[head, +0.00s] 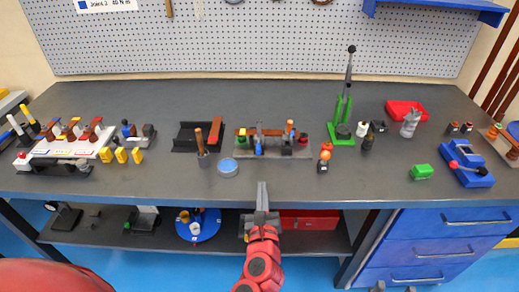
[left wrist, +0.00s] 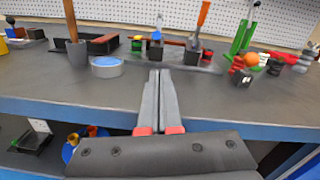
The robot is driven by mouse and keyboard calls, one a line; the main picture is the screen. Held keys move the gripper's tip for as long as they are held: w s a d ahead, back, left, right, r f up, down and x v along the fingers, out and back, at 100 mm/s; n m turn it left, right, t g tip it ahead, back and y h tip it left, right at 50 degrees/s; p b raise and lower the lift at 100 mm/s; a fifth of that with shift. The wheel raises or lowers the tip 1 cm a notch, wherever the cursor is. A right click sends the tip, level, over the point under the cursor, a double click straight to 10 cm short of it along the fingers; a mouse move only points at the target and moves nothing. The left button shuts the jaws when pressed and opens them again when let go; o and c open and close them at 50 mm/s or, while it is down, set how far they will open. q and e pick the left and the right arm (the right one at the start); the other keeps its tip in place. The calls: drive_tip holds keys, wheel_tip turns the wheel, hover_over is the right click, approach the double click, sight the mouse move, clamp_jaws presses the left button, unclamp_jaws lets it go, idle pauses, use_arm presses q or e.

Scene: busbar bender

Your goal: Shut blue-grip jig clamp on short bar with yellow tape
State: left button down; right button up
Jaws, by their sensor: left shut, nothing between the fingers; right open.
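The clamp jig (head: 300,153) stands on the bench, right of centre, with brown bars and several clamps on it. A small blue grip (head: 258,149) shows at its front; blue also shows on the jig in the left wrist view (left wrist: 156,36). I cannot tell whether that clamp is open, and yellow tape on a bar is too small to make out. My left gripper (head: 262,184) is shut and empty in front of the jig, near the bench's front edge, apart from it. Only a small grey tip of my right gripper (head: 378,286) shows at the bottom edge, far from the jig.
A blue-topped round tin (head: 228,167) and a cup with a wooden handle (head: 203,158) stand left of the jig. An orange-topped item (head: 325,155) and a green press (head: 342,130) stand right of it. The bench front before the jig is clear.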

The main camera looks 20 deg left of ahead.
use_arm(q)
drive_tip(key=x, duration=0.3)
drive_tip(key=p+x, duration=0.1)
drive_tip(key=x, duration=0.5)
drive_tip(key=shift+w+a+r, duration=0.15)
drive_tip(key=shift+a+r, duration=0.15)
drive_tip(key=shift+r, duration=0.1)
drive_tip(key=shift+w+a+f, duration=0.1)
drive_tip(key=shift+w, duration=0.15)
